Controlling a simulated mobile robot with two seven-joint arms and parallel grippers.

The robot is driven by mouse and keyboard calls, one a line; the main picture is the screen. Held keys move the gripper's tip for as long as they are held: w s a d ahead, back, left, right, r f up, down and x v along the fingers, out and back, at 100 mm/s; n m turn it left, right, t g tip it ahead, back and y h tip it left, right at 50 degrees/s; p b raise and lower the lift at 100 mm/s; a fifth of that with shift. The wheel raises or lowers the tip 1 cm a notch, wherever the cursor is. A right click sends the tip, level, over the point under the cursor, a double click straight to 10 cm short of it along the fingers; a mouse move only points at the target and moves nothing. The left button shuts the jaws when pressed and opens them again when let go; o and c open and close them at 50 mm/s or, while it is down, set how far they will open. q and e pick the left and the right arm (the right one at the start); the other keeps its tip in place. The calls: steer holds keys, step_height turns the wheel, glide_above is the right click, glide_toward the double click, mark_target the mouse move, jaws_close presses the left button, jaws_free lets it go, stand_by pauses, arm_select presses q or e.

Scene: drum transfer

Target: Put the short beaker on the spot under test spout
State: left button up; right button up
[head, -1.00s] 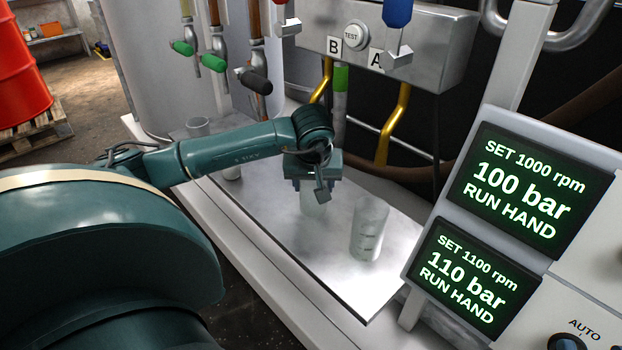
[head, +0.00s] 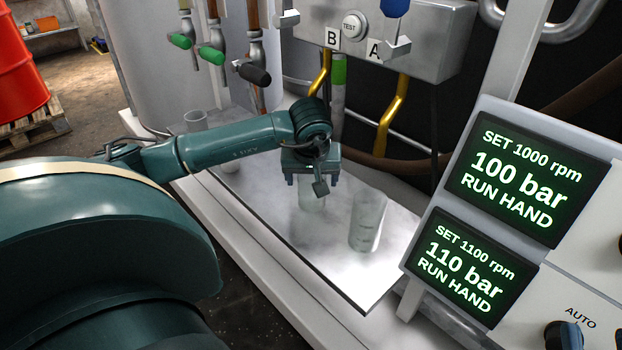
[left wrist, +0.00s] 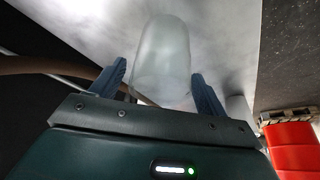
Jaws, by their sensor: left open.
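A short clear beaker (head: 312,200) stands on the metal tray top, partly hidden under my left gripper (head: 311,181). In the left wrist view the frosted beaker (left wrist: 162,55) lies between the two blue fingers of the left gripper (left wrist: 159,70). The fingers are open, with a visible gap on the right side; contact on the left is hard to tell. A pipe with a green band (head: 339,72) comes down below the TEST button (head: 351,25). The spot under it is hidden behind my arm and gripper. My right gripper is not in view.
A taller graduated beaker (head: 368,222) stands close to the right of the gripper. Another beaker (head: 196,120) stands at the tray's far left. Yellow pipes (head: 393,115) and valve handles (head: 254,72) hang behind. The tray's front right (head: 350,285) is clear.

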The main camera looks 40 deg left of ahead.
arm_select(q)
steer(key=s+d+r+p, duration=0.1)
steer(key=s+d, duration=0.1)
steer(key=s, duration=0.1)
steer(key=s+d+p, duration=0.1)
steer(key=s+d, duration=0.2)
steer(key=s+d+r+p, duration=0.1)
steer(key=s+d, duration=0.2)
steer(key=s, duration=0.1)
steer(key=shift+d+r, duration=0.25)
steer(key=shift+r, duration=0.1)
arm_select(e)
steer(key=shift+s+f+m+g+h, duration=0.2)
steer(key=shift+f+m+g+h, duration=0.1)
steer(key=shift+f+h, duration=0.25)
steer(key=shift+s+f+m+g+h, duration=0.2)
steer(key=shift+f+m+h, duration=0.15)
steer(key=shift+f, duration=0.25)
